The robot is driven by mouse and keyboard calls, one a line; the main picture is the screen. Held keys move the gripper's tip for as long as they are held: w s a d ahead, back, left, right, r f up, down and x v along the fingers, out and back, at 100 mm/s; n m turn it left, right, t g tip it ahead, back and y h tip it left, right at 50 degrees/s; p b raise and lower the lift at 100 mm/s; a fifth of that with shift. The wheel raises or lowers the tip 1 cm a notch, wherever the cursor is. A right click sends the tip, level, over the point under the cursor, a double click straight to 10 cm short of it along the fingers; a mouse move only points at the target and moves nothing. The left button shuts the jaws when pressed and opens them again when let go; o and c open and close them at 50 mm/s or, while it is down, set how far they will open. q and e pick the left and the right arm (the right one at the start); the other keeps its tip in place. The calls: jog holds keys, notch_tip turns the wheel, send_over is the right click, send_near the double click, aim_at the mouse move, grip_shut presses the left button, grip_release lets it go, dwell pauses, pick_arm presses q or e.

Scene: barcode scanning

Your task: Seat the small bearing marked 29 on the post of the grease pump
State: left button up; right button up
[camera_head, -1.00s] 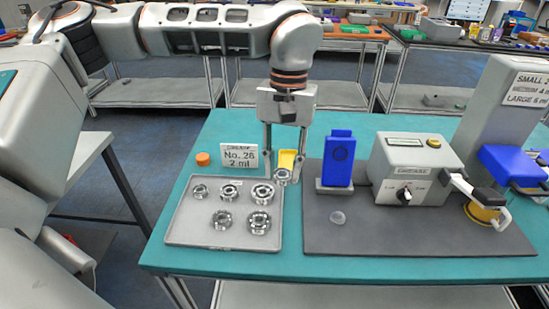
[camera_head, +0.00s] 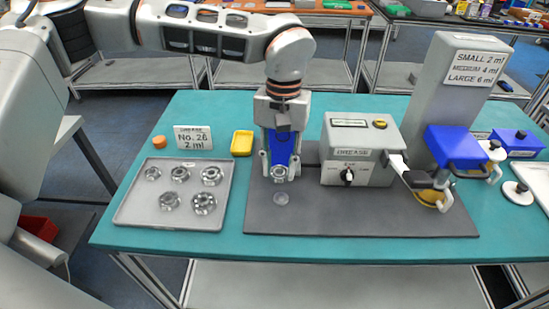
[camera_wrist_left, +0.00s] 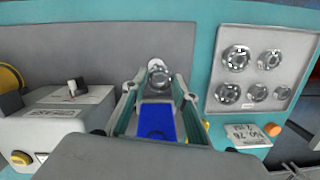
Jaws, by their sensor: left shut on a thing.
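My left gripper (camera_head: 280,175) points down over the dark mat, its fingertips shut on a small metal bearing (camera_head: 279,172). In the left wrist view the bearing (camera_wrist_left: 159,79) sits between the fingertips. Its marking cannot be read. I cannot make out a post. My right gripper is not in view.
A grey tray (camera_head: 134,212) with several bearings lies at left. The front of the dark mat (camera_head: 340,220) is largely clear.

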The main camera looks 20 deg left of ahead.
aim_at(281, 195)
pick_arm(q)
jog(key=shift+w+d+f, duration=0.1)
jog(key=shift+d+f, duration=0.05)
jog(key=shift+d, duration=0.15)
jog(key=shift+f, duration=0.1)
notch_tip(281, 195, down, 4)
jog(key=b, duration=0.4)
jog(key=shift+f, duration=0.4)
jog(key=shift+f, duration=0.45)
dwell(0.4)
jog(key=shift+f, duration=0.65)
dwell(0.5)
jog(key=o, duration=1.2)
